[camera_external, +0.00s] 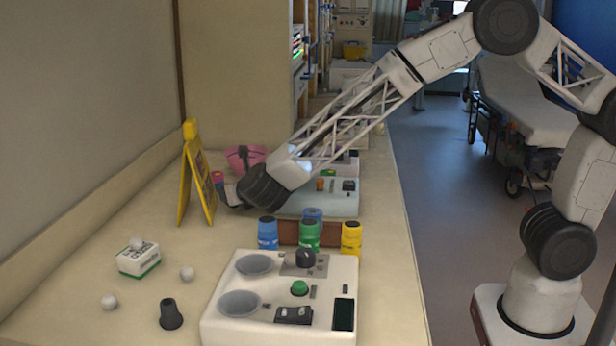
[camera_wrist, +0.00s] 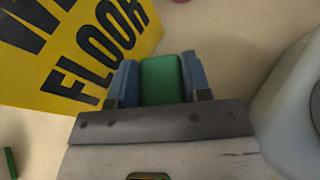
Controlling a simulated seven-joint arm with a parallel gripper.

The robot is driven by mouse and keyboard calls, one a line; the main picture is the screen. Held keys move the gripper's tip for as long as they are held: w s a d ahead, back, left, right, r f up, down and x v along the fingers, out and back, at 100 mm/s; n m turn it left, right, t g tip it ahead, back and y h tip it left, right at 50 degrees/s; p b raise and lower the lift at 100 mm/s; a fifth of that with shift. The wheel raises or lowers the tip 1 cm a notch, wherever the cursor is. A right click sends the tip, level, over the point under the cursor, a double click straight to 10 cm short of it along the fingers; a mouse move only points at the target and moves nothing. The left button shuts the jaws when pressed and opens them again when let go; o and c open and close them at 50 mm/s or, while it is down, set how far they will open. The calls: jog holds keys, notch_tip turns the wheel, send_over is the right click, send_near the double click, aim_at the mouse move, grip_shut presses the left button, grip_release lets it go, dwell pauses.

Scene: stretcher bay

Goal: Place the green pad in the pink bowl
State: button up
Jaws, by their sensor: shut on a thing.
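The green pad (camera_wrist: 161,80) is held between the two blue fingers of my gripper (camera_wrist: 158,72) in the wrist view. In the external view my gripper (camera_external: 228,194) is low over the counter, just right of the yellow sign; the pad cannot be made out there. The pink bowl (camera_external: 244,156) stands farther back on the counter, behind my gripper and partly hidden by my wrist. It is apart from the pad. A small pink patch at the top edge of the wrist view is too cut off to identify.
A yellow floor sign (camera_external: 196,175) stands close left of my gripper; its lettering (camera_wrist: 90,50) fills the wrist view's upper left. Several coloured bottles (camera_external: 309,236) stand to the right. A white device (camera_external: 240,325) is in front. Left of it lie a small box (camera_external: 138,262) and white balls.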

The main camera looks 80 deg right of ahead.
jog(key=shift+f, duration=1.35)
jog(key=o, duration=0.9)
jog(key=shift+f, duration=0.15)
